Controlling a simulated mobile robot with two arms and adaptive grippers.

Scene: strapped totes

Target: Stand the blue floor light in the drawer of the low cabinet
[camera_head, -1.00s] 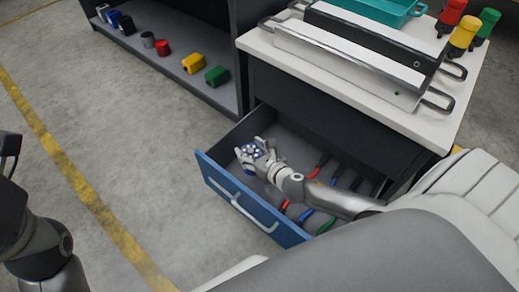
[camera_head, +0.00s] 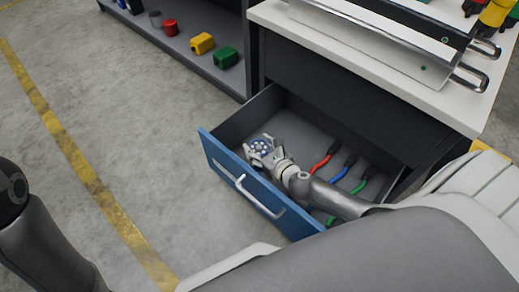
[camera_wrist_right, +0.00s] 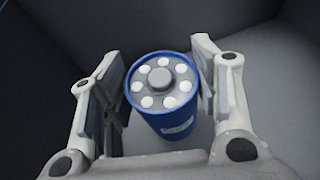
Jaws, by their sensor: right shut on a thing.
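The blue floor light (camera_wrist_right: 172,122) is a blue cylinder with a grey top and a ring of white lamps. It looks upright between my right gripper's fingers (camera_wrist_right: 162,80) in the right wrist view. In the head view the right gripper (camera_head: 264,149) is shut on the light, inside the open drawer (camera_head: 222,158) near its blue front. I cannot tell whether the light's base touches the drawer floor. The drawer belongs to the low cabinet (camera_head: 330,90). Part of my left arm shows at the left edge; its gripper is out of view.
Red, blue and green handled tools (camera_head: 345,168) lie in the drawer, beside my right arm. A long metal tray (camera_head: 370,30) stands on the white cabinet top. A shelf (camera_head: 180,50) at the back holds coloured blocks. The floor to the left is clear.

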